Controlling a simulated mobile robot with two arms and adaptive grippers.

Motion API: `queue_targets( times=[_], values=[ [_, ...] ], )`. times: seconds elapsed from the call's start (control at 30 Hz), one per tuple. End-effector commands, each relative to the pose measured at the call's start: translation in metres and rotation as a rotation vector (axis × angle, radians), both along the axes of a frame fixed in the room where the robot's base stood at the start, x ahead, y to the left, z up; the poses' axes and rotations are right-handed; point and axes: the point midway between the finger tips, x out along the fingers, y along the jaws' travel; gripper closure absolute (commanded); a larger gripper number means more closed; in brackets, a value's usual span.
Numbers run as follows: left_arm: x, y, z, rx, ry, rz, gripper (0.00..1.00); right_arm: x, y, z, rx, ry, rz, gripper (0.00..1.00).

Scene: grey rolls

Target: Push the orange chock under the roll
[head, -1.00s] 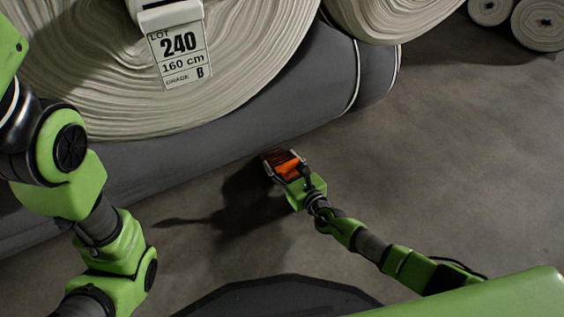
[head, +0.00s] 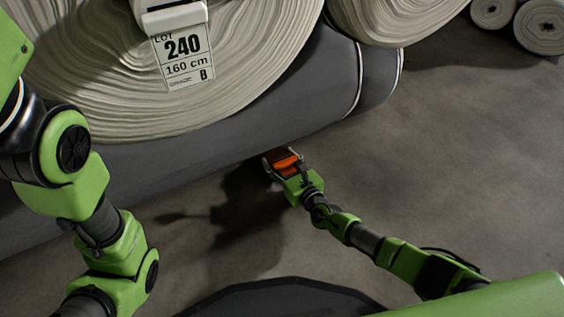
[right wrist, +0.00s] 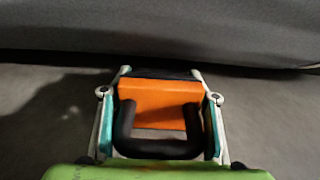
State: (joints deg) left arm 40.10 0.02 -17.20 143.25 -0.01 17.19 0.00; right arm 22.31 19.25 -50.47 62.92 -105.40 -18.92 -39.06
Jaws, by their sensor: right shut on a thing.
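The orange chock (head: 287,162) lies on the floor at the near edge of the grey roll (head: 210,150). Its far end is dark in the roll's shadow, and I cannot tell if it touches the roll. My right gripper (head: 280,156) is shut on the chock, one finger along each side. In the right wrist view the chock (right wrist: 158,92) shows its orange face and a black U-shaped handle toward me, with the grey roll (right wrist: 160,38) right beyond it. My left arm is at the left of the head view; its gripper is out of view.
A large cream spiral roll end (head: 250,75) with a lot tag (head: 183,57) fills the upper left. Another cream roll (head: 400,20) is beside it, and small rolls (head: 540,24) lie far right. The floor (head: 460,160) at right is clear.

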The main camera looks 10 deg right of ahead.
Motion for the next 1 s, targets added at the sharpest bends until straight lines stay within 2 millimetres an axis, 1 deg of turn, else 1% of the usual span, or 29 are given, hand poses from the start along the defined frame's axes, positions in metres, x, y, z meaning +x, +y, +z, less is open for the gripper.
queue_targets(
  times=[0.6, 0.63, 0.7, 0.97, 1.0],
  values=[
    [0.0, 0.0, 0.0, 0.0, 0.0, 0.0, 0.71, 0.022, 0.009, -0.002, -0.002, 0.003, 0.001, 0.8],
    [0.0, 0.0, 0.0, 0.0, 0.0, 0.0, 0.71, 0.022, 0.009, -0.003, -0.001, 0.004, 0.001, 0.42],
    [0.0, 0.0, 0.0, 0.0, 0.0, 0.0, 0.71, 0.022, 0.009, -0.003, 0.0, 0.004, 0.001, 0.25],
    [0.0, 0.0, 0.0, 0.0, 0.0, 0.0, 0.71, 0.022, 0.009, -0.001, -0.001, 0.002, 0.001, 0.25],
    [0.001, 0.001, 0.0, -0.002, 0.002, -0.001, 0.71, 0.021, 0.008, -0.004, -0.002, 0.007, 0.001, 0.25]
  ],
)
